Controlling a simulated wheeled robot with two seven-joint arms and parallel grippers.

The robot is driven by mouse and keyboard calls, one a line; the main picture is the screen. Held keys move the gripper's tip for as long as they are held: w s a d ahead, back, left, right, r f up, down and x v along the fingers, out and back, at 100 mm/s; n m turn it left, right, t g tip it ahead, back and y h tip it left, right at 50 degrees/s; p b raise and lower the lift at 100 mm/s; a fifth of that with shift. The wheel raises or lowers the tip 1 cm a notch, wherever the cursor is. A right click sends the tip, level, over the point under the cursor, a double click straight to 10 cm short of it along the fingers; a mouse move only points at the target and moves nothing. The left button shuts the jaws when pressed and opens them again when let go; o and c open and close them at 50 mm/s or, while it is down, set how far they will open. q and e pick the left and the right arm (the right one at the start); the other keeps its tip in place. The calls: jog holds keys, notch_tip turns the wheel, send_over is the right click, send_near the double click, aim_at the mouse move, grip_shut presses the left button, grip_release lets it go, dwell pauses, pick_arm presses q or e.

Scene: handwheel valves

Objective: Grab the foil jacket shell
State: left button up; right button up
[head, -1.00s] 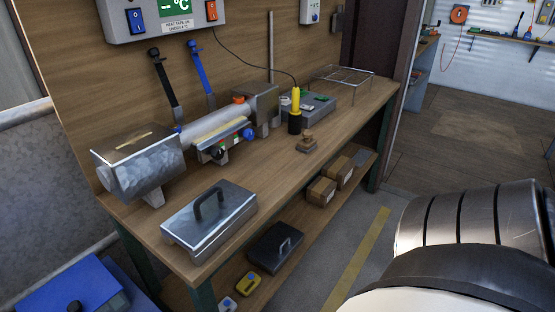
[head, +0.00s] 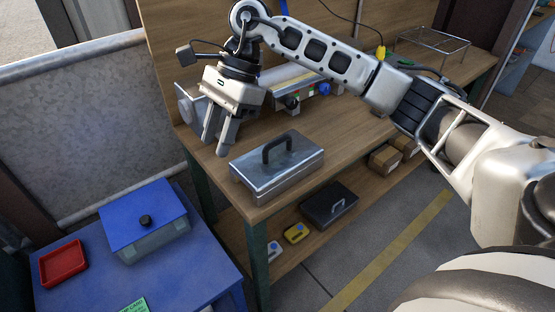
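A silver, foil-like box shell with a dark handle on top (head: 262,182) sits on the wooden workbench, near its front left corner. I take it to be the foil jacket shell. My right gripper (head: 216,146) hangs over the left end of the bench with its fingers pointing down, just behind and left of the shell. Its fingers are apart, with nothing seen between them, and it does not appear to touch the shell. My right arm hides much of the pipe and the things behind it. My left gripper is out of view.
The wooden bench (head: 345,148) carries a pipe assembly (head: 290,84) at the back and a wire rack (head: 432,45). A dark case (head: 328,204) and cardboard boxes (head: 385,158) lie on the lower shelf. A blue table (head: 195,262) with a blue-lidded box (head: 145,222) and red tray (head: 63,263) stands left.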

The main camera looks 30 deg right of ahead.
jog(key=w+d+r+t+h, duration=0.1)
jog(key=d+r+h, duration=0.2)
jog(key=d, duration=0.4)
jog(key=w+d+r+h, duration=0.1)
jog(key=d+r+h, duration=0.25)
jog(key=d, duration=0.25)
jog(key=b, duration=0.1)
send_over(277, 140)
jog(key=shift+y, duration=0.45)
notch_tip(277, 140, down, 9)
jog(key=shift+w+d+r, duration=0.1)
jog(key=shift+w+d, duration=0.05)
jog(key=shift+f+p, duration=0.4)
jog(key=shift+f, duration=2.75)
grip_shut()
